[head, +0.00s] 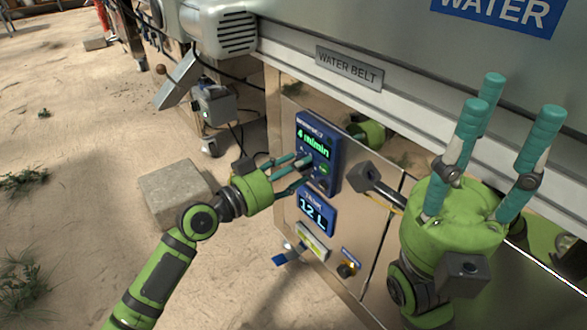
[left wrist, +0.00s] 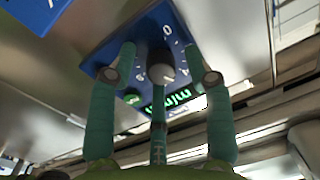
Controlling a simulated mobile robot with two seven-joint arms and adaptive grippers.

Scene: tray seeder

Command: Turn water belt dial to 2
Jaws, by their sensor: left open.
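The water belt control is a blue panel (head: 318,140) on a metallic cabinet below the WATER BELT plate (head: 349,68). Its green display (head: 313,144) reads 4 m/min. In the left wrist view, the round grey dial (left wrist: 161,68) has a pale pointer mark, with a 0 on the scale near it. My left gripper (head: 297,167) is open at the panel, its fingers on either side of the dial and one below; I cannot tell whether they touch it. In the head view its fingers hide the dial. My right gripper (head: 505,115) is open and empty, fingers pointing up.
Below the panel is a second blue display (head: 317,212) reading 12 L, with small controls under it. A dark lever-like part (head: 376,185) sticks out right of the panel. A stone block (head: 170,190) lies on the sandy ground behind my left wrist. The ground at left is mostly clear.

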